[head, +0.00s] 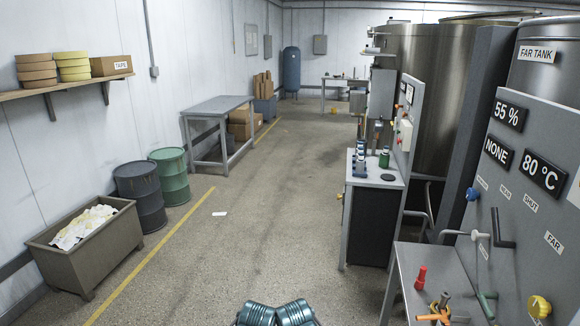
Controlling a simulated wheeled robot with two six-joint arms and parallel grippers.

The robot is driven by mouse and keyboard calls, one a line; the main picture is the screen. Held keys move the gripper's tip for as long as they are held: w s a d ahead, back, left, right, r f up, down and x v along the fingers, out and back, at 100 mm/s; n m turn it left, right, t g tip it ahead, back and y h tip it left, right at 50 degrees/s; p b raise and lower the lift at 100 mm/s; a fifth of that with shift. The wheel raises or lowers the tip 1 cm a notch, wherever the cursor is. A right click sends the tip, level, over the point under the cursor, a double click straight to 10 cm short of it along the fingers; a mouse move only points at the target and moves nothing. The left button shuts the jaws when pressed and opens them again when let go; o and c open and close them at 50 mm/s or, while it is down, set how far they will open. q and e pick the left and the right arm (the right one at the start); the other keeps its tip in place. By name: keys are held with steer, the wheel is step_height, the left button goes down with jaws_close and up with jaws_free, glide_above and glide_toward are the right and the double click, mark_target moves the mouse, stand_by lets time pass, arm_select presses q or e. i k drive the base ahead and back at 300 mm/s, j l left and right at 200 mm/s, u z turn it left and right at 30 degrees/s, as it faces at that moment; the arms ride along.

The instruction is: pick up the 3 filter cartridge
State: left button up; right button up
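I cannot make out for certain which thing is the 3 filter cartridge. Several small dark blue and grey cylindrical items (360,158) stand in a row on the grey cabinet (375,177), right of centre in the head view. A green jar-like item (384,158) stands beside them, with a dark round disc (389,178) lying in front. They are too small to read any number. Two teal ribbed parts at the bottom edge seem to be mine. Neither gripper's fingers show.
A metal bench (408,290) with a red-handled item (421,278) and orange-handled tools (440,312) stands at the near right, below a control panel (525,190). A bin (85,252) and drums (170,176) line the left.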

mark_target(360, 162)
steer(key=i+u, duration=0.35)
steer(key=i, duration=1.1)
steer(key=i+j+z, duration=0.1)
steer(key=i+z, duration=0.2)
steer(key=i+j+z, duration=0.25)
steer(key=i, duration=0.25)
steer(key=i+j+z, duration=0.65)
steer(key=z, duration=0.15)
steer(key=i+j+z, duration=0.65)
steer(key=j+z, duration=0.35)
steer(key=j, duration=0.15)
steer(key=k+j+z, duration=0.1)
steer(key=j, duration=0.35)
steer(key=k+j, duration=0.15)
steer(key=j, duration=0.25)
steer(key=k+j+z, duration=0.15)
steer(key=j, duration=0.3)
steer(key=k+j+z, duration=0.1)
steer(key=j, duration=0.35)
steer(key=k+j, duration=0.15)
steer(key=j, duration=0.25)
steer(key=k+j+z, duration=0.15)
steer(key=j, duration=0.25)
